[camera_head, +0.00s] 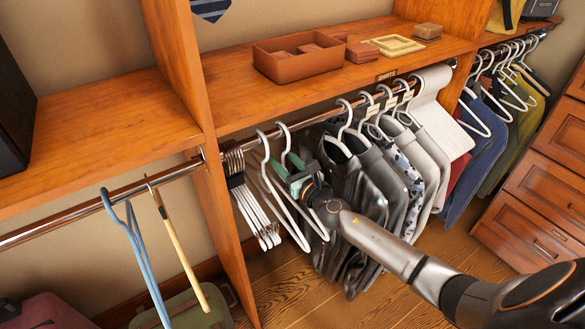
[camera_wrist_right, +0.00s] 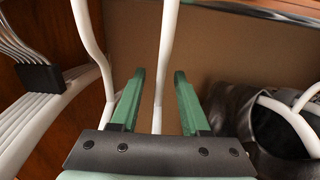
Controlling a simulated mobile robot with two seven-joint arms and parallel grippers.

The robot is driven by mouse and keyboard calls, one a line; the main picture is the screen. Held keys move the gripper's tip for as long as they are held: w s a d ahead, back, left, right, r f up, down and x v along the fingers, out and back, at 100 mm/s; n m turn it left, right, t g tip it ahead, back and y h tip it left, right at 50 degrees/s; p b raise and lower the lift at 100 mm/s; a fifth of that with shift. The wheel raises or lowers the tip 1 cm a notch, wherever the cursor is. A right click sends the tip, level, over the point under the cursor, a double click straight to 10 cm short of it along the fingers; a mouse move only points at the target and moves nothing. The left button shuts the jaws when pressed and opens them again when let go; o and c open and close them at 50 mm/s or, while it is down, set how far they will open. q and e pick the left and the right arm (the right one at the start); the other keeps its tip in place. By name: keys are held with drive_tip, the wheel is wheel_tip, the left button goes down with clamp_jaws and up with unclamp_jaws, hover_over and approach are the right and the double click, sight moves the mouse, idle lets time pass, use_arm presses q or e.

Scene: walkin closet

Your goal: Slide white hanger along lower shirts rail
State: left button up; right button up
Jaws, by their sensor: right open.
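The lower shirts rail (camera_head: 312,120) runs under the shelf labelled SHIRTS, and part of it shows at the top of the right wrist view (camera_wrist_right: 275,12). Two empty white hangers hang from it apart from the others: a left one (camera_head: 264,148) and a right one (camera_head: 283,135). My right gripper (camera_head: 287,167) is at these hangers, below the rail. In the right wrist view its green fingers (camera_wrist_right: 160,76) are open, with a white hanger (camera_wrist_right: 168,35) upright between them and gaps on both sides. Another white hanger (camera_wrist_right: 90,45) is left of the fingers.
A bunch of hangers (camera_head: 257,212) with a dark clip hangs at the rail's left end by the wooden divider (camera_head: 205,80). Dark shirts (camera_head: 352,190) on white hangers hang close to the right. A brown tray (camera_head: 298,70) stands on the shelf above.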

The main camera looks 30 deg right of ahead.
drive_tip(key=shift+s+f, duration=0.1)
drive_tip(key=shift+s, duration=0.6)
drive_tip(key=s, duration=0.6)
drive_tip(key=s+d, duration=0.1)
drive_tip(key=s, duration=0.2)
drive_tip(key=shift+s, duration=0.4)
use_arm(q)
drive_tip(key=shift+a+f+b, duration=0.3)
drive_tip(key=shift+a+f, duration=0.1)
drive_tip(key=shift+f, duration=0.15)
use_arm(e)
drive_tip(key=shift+s, duration=0.65)
